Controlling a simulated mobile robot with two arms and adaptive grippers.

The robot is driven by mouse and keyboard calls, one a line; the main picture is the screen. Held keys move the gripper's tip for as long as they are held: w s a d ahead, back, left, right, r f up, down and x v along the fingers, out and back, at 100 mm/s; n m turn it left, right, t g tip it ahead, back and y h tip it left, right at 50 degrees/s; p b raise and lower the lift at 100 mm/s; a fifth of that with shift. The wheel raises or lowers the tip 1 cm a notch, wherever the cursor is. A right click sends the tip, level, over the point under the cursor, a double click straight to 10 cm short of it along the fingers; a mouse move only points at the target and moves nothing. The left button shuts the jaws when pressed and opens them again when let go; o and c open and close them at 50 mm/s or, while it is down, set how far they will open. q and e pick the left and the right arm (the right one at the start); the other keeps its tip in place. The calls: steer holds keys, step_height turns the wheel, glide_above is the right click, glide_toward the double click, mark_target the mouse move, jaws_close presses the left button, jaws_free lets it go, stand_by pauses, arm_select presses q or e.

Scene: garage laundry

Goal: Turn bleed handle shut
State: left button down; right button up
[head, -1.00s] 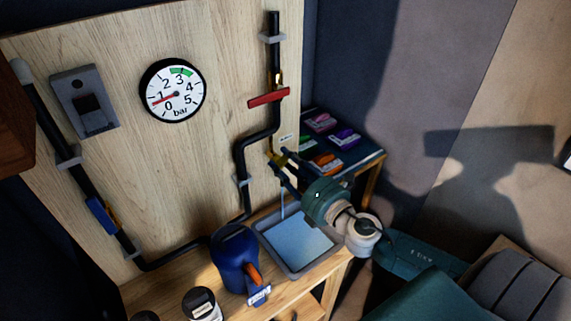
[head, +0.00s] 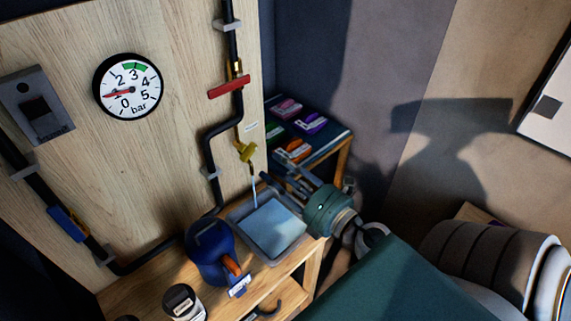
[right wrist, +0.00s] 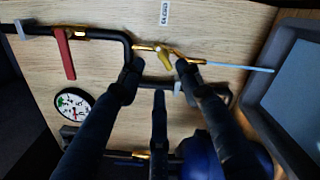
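The yellow bleed handle (head: 246,151) sits on a small brass outlet on the board, below the black pipe. A thin pale stream of water (head: 255,188) runs from the outlet into the grey tray (head: 291,250). My right gripper (head: 280,178) is open and empty, to the lower right of the handle and apart from it in the head view. In the right wrist view its fingers (right wrist: 158,76) are spread, and the yellow handle (right wrist: 184,69) shows just beyond the right fingertip. My left gripper is not in view.
A red lever (head: 229,87) sits on the pipe above the handle. A pressure gauge (head: 128,87) reads about 1 bar. A blue jug (head: 209,252) stands left of the tray. A small shelf with coloured packets (head: 312,122) stands behind my right gripper.

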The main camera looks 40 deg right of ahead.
steer(key=shift+s+d, duration=0.1)
steer(key=shift+s, duration=1.1)
steer(key=shift+c, duration=0.5)
